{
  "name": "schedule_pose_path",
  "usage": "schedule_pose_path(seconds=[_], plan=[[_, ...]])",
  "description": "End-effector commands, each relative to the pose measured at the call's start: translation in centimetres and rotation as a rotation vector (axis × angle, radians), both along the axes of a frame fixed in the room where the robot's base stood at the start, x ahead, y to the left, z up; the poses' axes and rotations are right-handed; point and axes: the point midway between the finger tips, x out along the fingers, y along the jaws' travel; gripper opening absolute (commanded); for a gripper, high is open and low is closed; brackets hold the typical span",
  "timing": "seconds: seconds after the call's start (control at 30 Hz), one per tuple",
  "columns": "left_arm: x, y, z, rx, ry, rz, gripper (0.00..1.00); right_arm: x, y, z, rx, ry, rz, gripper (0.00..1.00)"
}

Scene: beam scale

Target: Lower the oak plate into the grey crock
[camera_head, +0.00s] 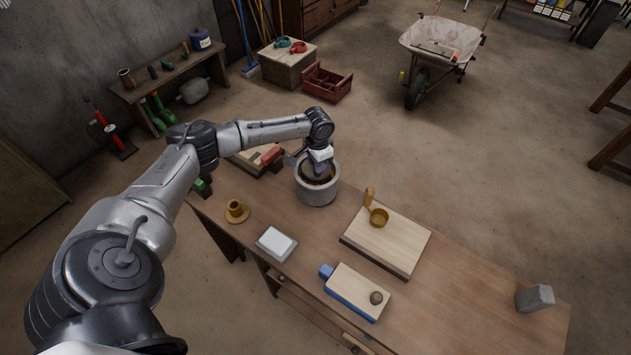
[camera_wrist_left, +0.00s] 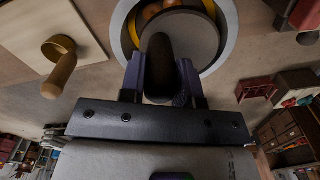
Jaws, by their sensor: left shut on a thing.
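The grey crock (camera_head: 317,193) stands on the wooden workbench, under my left gripper (camera_head: 319,169). In the left wrist view, the gripper (camera_wrist_left: 162,82) is shut on a dark upright handle (camera_wrist_left: 160,60) of a round, grey-brown plate, which I take as the oak plate (camera_wrist_left: 190,38). The plate lies across the crock's opening, off to one side. A gap shows a yellow inner band and orange-brown contents (camera_wrist_left: 150,10). The crock's pale rim (camera_wrist_left: 229,42) curves around the plate. I cannot tell exactly how deep the plate sits. My right gripper is not in view.
A wooden board (camera_head: 395,247) with a brass cup (camera_head: 379,217) lies right of the crock. A tray with a red-handled item (camera_head: 271,155) stands close behind left. A brass cup on a saucer (camera_head: 237,212) and a white-topped block (camera_head: 276,243) are nearer.

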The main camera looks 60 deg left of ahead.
Motion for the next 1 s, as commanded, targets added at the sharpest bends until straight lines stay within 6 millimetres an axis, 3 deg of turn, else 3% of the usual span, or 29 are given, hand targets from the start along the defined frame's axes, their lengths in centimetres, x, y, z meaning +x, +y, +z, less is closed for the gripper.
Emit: schedule_pose_path(seconds=[0.77, 0.8, 1.0], plan=[[0.02, 0.00, -0.80, 0.000, -0.001, 0.000, 0.00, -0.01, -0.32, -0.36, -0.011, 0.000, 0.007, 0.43], [0.02, 0.01, -0.80, 0.000, -0.001, 0.000, 0.33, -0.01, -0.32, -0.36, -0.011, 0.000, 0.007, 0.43], [0.01, 0.01, -0.80, 0.000, -0.001, 0.000, 0.52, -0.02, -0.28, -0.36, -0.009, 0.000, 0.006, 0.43]])
